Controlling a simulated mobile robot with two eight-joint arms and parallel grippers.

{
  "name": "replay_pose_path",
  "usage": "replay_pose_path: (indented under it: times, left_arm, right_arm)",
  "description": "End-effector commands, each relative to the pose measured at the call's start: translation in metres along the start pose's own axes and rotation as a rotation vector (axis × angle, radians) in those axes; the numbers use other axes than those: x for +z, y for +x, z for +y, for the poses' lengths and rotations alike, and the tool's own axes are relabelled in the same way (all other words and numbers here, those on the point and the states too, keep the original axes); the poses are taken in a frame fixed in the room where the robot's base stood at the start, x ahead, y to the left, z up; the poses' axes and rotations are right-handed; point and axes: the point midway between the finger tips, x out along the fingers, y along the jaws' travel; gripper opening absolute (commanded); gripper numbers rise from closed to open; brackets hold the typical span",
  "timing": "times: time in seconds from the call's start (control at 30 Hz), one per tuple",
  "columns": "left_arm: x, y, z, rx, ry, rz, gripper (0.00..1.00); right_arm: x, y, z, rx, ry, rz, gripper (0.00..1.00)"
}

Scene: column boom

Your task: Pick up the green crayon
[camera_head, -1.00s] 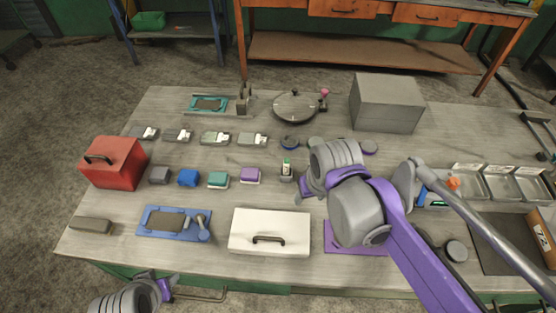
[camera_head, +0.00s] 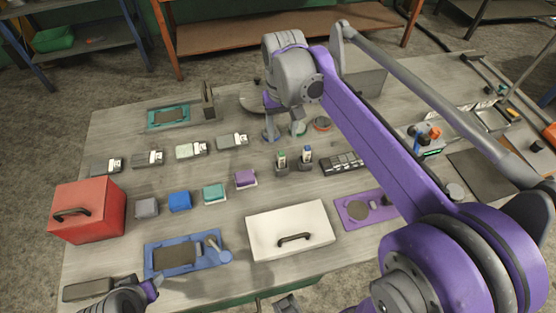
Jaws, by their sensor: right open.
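A small upright stick with a green top (camera_head: 281,156), which looks like the green crayon, stands in a small dark holder near the middle of the table. A similar stick with a blue top (camera_head: 306,153) stands in a holder just to its right. My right gripper (camera_head: 284,128) is open and points down, beyond the sticks and apart from them, over a row of coloured discs. Nothing shows between its fingers. My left gripper (camera_head: 150,289) is at the front left edge of the table, mostly cut off by its wrist; its jaws are unclear.
A red box (camera_head: 88,210) stands at left and a white box (camera_head: 290,229) at the front middle. A blue tray (camera_head: 157,262), a purple plate (camera_head: 352,214) and several coloured blocks lie around. A grey box (camera_head: 362,75) at the back is partly behind my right arm.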

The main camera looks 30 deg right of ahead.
Motion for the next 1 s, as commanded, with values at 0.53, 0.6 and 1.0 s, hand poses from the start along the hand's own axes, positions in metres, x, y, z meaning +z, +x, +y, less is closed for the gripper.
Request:
replay_pose_path:
  times: [0.53, 0.6, 1.0]
  left_arm:
    - [0.003, 0.003, 0.000, 0.000, 0.000, -0.002, 0.50]
    - [0.003, 0.004, 0.000, 0.000, 0.000, -0.002, 0.50]
    - [0.004, 0.004, 0.000, 0.000, 0.000, -0.003, 0.50]
  right_arm:
    - [0.001, 0.069, -0.002, 0.000, -0.001, 0.001, 0.57]
    - [0.001, 0.079, -0.002, 0.000, -0.001, 0.001, 0.57]
    - [0.001, 0.093, -0.002, 0.000, -0.001, 0.001, 0.54]
